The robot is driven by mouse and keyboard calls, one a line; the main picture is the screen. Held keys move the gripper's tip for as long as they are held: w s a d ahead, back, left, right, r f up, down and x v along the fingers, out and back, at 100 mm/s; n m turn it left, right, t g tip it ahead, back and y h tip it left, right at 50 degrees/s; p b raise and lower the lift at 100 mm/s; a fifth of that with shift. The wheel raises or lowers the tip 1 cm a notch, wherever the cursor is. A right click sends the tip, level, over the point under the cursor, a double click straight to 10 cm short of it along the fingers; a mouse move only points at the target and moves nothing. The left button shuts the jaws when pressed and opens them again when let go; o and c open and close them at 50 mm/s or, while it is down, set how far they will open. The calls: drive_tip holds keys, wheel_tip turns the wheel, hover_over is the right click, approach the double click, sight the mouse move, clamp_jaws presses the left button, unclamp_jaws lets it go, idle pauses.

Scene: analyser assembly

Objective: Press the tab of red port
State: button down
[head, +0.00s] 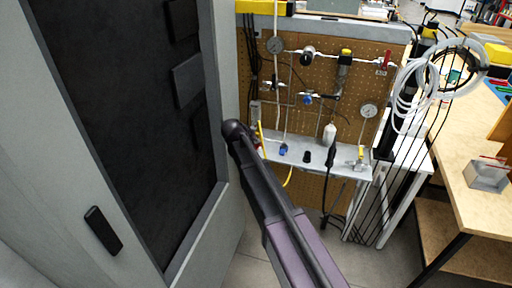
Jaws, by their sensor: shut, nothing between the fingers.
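A small red part (258,145) shows at the left end of a grey metal shelf (345,169), close beside the dark end of my arm, which partly covers that area. It is too small to tell whether it is the red port, and no tab can be made out. A blue fitting (283,149) and a black fitting (307,157) stand to its right on the shelf. A red handle (386,60) is higher up on the pegboard. My arm reaches up from the bottom edge, but my gripper does not show.
A large grey cabinet (225,70) with a dark panel stands close on the left. The brown pegboard (325,85) carries gauges, pipes and cables. White tubing coils (412,95) hang at its right. A wooden workbench (462,130) fills the right side. Some floor is free below.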

drive_tip(key=shift+f+b, duration=0.95)
idle(1.8)
drive_tip(key=shift+r, duration=0.2)
drive_tip(key=shift+r+p, duration=0.8)
drive_tip(key=shift+p, duration=0.15)
drive_tip(key=shift+r, duration=0.1)
drive_tip(key=shift+r+p, duration=2.4)
drive_tip(key=shift+p, duration=0.15)
